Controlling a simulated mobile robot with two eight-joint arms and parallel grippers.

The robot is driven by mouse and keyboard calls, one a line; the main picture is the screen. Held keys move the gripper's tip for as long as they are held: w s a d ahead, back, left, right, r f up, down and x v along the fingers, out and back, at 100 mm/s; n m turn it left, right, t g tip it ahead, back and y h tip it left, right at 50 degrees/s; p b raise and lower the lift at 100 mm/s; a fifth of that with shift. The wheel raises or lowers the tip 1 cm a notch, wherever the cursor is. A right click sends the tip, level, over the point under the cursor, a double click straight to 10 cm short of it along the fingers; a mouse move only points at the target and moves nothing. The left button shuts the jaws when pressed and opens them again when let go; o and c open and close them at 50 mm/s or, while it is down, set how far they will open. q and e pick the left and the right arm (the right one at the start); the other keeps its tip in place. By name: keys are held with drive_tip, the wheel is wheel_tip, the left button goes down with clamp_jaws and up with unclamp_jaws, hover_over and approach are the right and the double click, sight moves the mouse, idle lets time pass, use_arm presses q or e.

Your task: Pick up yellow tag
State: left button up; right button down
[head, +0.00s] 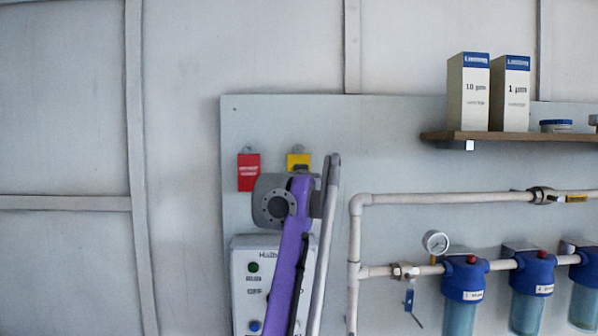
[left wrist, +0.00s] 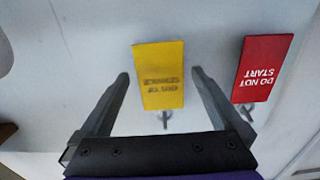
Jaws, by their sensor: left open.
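The yellow tag (head: 298,161) hangs on the grey wall panel in the head view, its lower part hidden behind my purple left arm. In the left wrist view the yellow tag (left wrist: 160,60) shows whole, its print upside down, with a small hook at its lower edge. My left gripper (left wrist: 161,76) is open, with one finger on each side of the tag and a gap to both. I cannot tell how far the fingertips are from the panel. My right gripper is in neither view.
A red "DO NOT START" tag (head: 248,172) hangs left of the yellow one; it also shows in the wrist view (left wrist: 263,68), close to one finger. A control box (head: 245,290) sits below. White pipes (head: 440,199), blue filters (head: 464,278) and a shelf (head: 510,136) are at right.

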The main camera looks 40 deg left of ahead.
use_arm(q)
drive_tip(key=shift+s, duration=0.2)
drive_tip(key=c, duration=0.4)
drive_tip(key=shift+w, duration=0.2)
drive_tip(key=c, duration=0.9)
drive_tip(key=shift+o, duration=0.2)
drive_tip(key=shift+s, duration=0.1)
drive_tip(key=shift+s, duration=0.1)
